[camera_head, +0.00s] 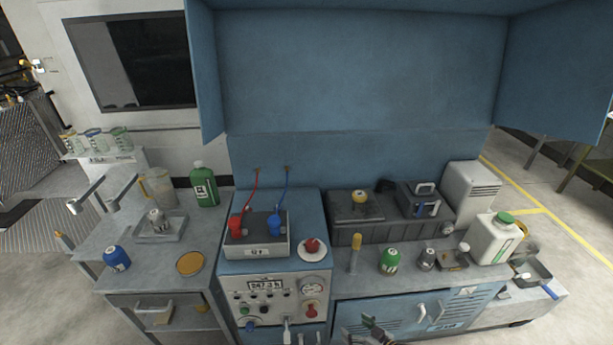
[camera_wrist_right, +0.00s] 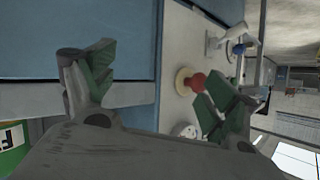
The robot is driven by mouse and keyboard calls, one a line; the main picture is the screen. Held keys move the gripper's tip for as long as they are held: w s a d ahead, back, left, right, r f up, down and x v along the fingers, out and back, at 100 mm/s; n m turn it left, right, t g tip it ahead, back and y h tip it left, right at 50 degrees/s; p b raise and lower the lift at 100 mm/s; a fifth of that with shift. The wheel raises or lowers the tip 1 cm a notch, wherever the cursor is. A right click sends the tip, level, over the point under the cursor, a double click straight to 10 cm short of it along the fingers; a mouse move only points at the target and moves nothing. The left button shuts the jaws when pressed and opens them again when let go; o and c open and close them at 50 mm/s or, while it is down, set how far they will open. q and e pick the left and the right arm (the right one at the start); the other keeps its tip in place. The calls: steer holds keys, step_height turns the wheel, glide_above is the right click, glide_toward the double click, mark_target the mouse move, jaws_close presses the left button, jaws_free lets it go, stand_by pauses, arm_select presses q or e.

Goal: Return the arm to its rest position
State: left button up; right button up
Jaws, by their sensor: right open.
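My right gripper (camera_head: 374,330) shows at the bottom edge of the head view, in front of the blue cabinet doors (camera_head: 400,318) below the right bench. Only its tip end is in the picture; the rest of the arm is cut off. In the right wrist view my right gripper (camera_wrist_right: 155,92) has its two green-padded fingers wide apart with nothing between them. Behind the fingers are a blue cabinet surface and a pale panel with a red knob (camera_wrist_right: 194,82). My left gripper is in neither view.
The control console (camera_head: 275,290) stands in the middle, with a box carrying red and blue caps (camera_head: 274,224) on top. The right bench holds a green bottle (camera_head: 389,261) and a white jug (camera_head: 495,238).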

steer(key=s+d+f+m+g+h, duration=0.1)
steer(key=s+d+f+h, duration=0.15)
steer(key=s+f, duration=0.35)
steer(key=s+d+f+m+h+b, duration=0.1)
steer(key=s+d+f+h, duration=0.15)
steer(key=s+f, duration=0.3)
steer(key=s+d+f+m+g+h, duration=0.1)
steer(key=s+d+f+h, duration=0.15)
steer(key=s+f, duration=0.35)
steer(key=s+f+g, duration=0.3)
steer(key=s+f, duration=0.1)
steer(key=s, duration=0.8)
steer(key=s+d+f+g, duration=0.1)
steer(key=s+f+g, duration=0.2)
steer(key=s, duration=0.9)
steer(key=shift+f+g+h+b, duration=0.3)
steer(key=shift+f+h, duration=0.05)
steer(key=shift+f, duration=0.05)
